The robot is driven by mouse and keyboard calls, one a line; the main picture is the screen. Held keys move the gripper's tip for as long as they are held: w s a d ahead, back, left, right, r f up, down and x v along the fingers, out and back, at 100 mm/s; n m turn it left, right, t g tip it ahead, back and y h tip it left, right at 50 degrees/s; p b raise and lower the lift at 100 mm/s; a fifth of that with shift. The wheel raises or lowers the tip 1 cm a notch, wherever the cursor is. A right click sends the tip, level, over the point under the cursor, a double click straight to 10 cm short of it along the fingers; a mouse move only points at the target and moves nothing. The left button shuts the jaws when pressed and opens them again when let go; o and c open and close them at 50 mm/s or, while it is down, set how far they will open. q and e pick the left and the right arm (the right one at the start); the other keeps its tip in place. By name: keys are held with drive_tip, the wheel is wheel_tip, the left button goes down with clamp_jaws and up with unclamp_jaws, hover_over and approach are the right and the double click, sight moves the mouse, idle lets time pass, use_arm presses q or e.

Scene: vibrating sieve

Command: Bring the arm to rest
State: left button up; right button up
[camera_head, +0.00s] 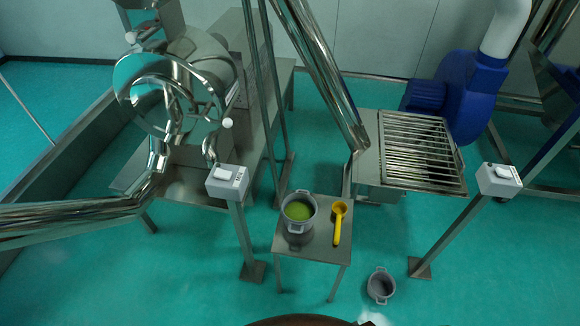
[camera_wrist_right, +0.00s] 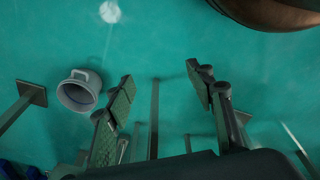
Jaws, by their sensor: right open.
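My right gripper (camera_wrist_right: 162,92) shows in the right wrist view with its two dark fingers spread apart. Nothing is between them; only the green floor and a thin metal leg show behind. A grey pot (camera_wrist_right: 78,92) stands on the floor to the left of the fingers in that view, apart from them. The same pot (camera_head: 380,286) is at the lower right in the head view. My right gripper is not clearly seen in the head view. My left gripper shows in neither view.
A small metal table (camera_head: 315,262) holds a pot with green contents (camera_head: 299,210) and a yellow ladle (camera_head: 339,222). Control posts (camera_head: 228,182) (camera_head: 498,180), a slatted metal machine (camera_head: 422,155) and a blue blower (camera_head: 462,95) stand around it.

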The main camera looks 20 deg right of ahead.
drive_tip(key=s+f+g, duration=0.1)
drive_tip(key=s+f, duration=1.2)
drive_tip(key=s, duration=0.3)
drive_tip(key=shift+s+n, duration=0.3)
drive_tip(key=shift+s, duration=0.1)
